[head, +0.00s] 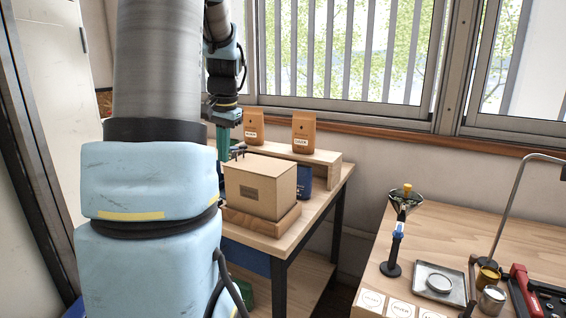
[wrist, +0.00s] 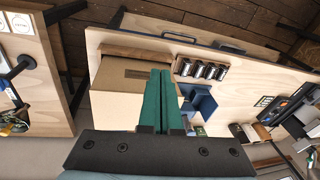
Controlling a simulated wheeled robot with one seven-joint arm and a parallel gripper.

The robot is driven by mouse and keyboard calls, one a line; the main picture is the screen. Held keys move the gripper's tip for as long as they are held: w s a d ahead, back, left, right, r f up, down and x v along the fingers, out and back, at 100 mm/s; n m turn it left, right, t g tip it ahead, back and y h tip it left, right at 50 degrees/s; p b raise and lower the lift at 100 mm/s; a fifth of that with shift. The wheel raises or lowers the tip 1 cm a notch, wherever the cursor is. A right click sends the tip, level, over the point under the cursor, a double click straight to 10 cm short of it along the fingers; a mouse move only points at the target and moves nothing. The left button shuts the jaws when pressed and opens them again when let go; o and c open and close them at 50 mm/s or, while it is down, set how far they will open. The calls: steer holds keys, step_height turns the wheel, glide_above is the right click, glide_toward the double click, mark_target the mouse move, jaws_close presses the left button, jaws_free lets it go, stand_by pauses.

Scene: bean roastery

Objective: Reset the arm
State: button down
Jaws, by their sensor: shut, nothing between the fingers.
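My gripper (head: 223,156) hangs from my arm behind the left side of a cardboard box in the head view, with its green fingers pointing down. In the wrist view the two green fingers of my gripper (wrist: 160,74) lie together, shut, with nothing between them. The cardboard box (head: 260,187) stands on a low wooden base on the workbench (head: 312,205). The box also shows in the wrist view (wrist: 118,76), beside and partly behind the fingers. The large arm links hide the left part of the bench in the head view.
Two brown bags (head: 304,132) stand on a wooden riser (head: 325,166) at the back. Several dark cylinders (wrist: 201,70) sit in a wooden holder beside the box, near a blue holder (wrist: 200,100). A second table (head: 450,235) at right bears a stand, a tray and cups.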

steer(key=s+d+f+n, duration=0.1)
steer(key=s+d+f, duration=0.3)
steer(key=s, duration=0.5)
steer(key=s+d+f+n+h, duration=0.1)
steer(key=s+d+f+n, duration=0.1)
steer(key=s+d+f, duration=0.2)
steer(key=s+f, duration=0.3)
steer(key=s, duration=0.2)
steer(key=shift+d+f+h, duration=0.3)
steer(key=shift+d, duration=0.05)
steer(key=shift+s, duration=0.1)
